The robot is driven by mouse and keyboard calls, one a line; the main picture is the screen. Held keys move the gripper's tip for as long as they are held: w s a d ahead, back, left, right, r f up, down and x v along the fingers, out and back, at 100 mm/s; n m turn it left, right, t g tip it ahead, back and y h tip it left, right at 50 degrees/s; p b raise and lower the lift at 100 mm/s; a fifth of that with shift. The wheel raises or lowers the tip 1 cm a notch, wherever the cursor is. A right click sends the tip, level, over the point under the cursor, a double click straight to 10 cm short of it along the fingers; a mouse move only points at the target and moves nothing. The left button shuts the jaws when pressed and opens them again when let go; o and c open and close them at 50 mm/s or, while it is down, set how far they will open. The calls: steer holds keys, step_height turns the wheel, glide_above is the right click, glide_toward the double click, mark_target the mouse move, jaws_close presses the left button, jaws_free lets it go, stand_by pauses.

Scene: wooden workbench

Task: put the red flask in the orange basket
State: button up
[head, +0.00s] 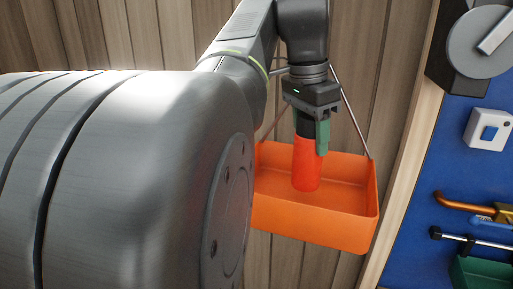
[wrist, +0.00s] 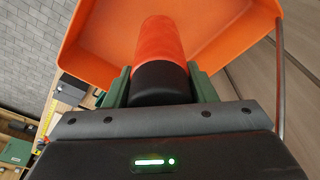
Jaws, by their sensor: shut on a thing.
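The red flask (head: 307,165) has a black top and is upright in my gripper (head: 312,132). Its lower end is within the outline of the orange basket (head: 312,229) in the head view. I cannot tell whether it touches the basket floor. In the wrist view the green fingers of my gripper (wrist: 158,88) are on both sides of the black part, and the red body (wrist: 160,42) extends over the basket (wrist: 105,42). The basket is an open box held by thin metal rods. Its left end is hidden behind my arm in the head view.
To the right, a blue panel (head: 420,195) carries a white switch box (head: 489,130), tools and a green bin (head: 482,274). A grey round device (head: 480,45) is at the upper right.

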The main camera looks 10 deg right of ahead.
mark_target(309, 154)
steer(key=shift+f, duration=2)
steer(key=shift+f, duration=0.25)
steer(key=o, duration=1.2)
steer(key=shift+r, duration=0.1)
